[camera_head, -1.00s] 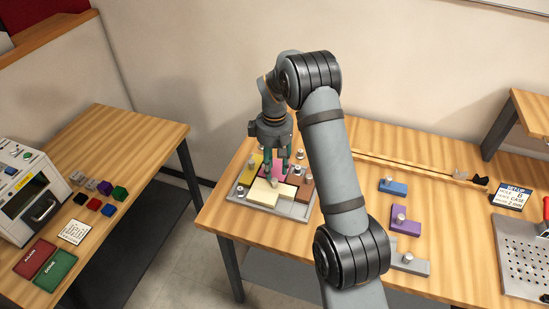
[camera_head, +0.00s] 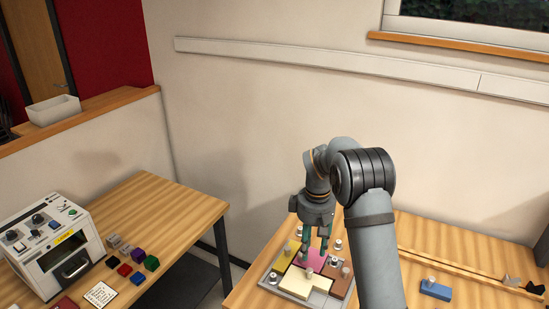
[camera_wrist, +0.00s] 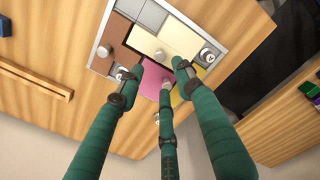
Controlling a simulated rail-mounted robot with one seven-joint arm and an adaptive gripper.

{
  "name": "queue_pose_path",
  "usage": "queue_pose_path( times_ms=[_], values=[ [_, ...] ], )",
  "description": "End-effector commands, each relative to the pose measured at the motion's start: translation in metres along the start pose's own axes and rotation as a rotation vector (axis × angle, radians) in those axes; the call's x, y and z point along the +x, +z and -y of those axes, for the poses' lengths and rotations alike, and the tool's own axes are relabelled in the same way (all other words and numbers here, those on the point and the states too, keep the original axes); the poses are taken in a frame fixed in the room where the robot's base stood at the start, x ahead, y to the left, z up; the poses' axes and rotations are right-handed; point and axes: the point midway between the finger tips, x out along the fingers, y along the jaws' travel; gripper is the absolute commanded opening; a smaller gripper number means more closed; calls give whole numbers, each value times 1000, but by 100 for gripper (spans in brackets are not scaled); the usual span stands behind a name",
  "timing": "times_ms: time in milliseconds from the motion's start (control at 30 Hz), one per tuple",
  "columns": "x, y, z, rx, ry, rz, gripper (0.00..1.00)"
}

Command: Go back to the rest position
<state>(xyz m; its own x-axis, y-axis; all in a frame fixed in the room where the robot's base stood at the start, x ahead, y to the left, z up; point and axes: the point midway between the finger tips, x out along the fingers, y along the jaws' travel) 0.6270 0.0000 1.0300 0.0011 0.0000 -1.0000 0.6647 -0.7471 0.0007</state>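My gripper (camera_head: 315,256) has slim green fingers pointing down over the grey tray (camera_head: 267,284) on the right-hand table. The fingertips are apart in the wrist view (camera_wrist: 160,72), with nothing clearly held between them. They are at or just above the pink piece (camera_head: 312,259), which also shows in the wrist view (camera_wrist: 152,82). Yellow (camera_head: 284,261), cream (camera_head: 301,286) and brown (camera_head: 341,281) knobbed pieces lie around it in the tray. Whether a finger touches a knob is hard to tell.
A blue knobbed piece (camera_head: 436,291) lies on the table to the right, before a thin rail (camera_head: 440,262). On the left table stand a white machine (camera_head: 52,240), several coloured cubes (camera_head: 138,256) and a card (camera_head: 100,294). A gap separates the tables.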

Motion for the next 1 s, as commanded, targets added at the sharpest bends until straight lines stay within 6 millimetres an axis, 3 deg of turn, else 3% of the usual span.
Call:
queue_pose_path(
  times_ms=[500, 733, 1000],
  values=[
    [108, 2, 1, 1, -4, 4, 36],
    [77, -1, 0, 2, 1, -3, 36],
    [64, 0, 0, 1, -1, 0, 36]
  ],
)
